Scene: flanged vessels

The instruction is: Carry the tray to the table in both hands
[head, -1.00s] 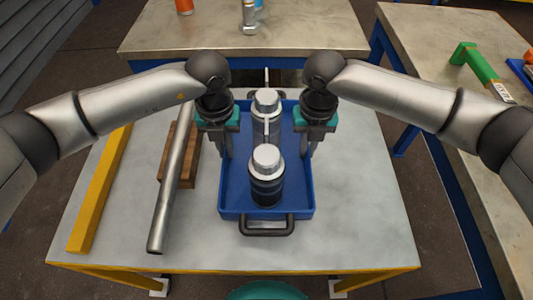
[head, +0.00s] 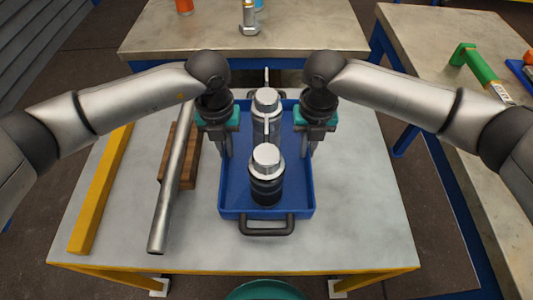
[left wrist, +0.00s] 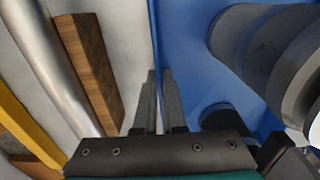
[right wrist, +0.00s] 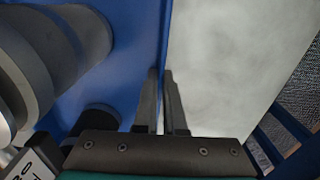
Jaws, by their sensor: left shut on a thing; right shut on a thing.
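The blue tray (head: 237,197) sits on the near grey-topped table (head: 370,210), with a dark handle (head: 267,228) at its near end. Two dark vessels with silver caps stand upright in it, a near vessel (head: 266,175) and a far vessel (head: 265,105). My left gripper (head: 224,157) is shut on the tray's left wall; the wall runs between its fingers in the left wrist view (left wrist: 157,75). My right gripper (head: 306,157) is shut on the right wall, also seen in the right wrist view (right wrist: 163,75).
A metal pipe (head: 172,190), a wooden block (head: 190,165) and a yellow bar (head: 100,190) lie left of the tray. Another table (head: 180,30) stands beyond, bearing a metal fitting (head: 250,20) and an orange object (head: 184,6). A right-hand table (head: 425,40) holds a green tool (head: 478,65).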

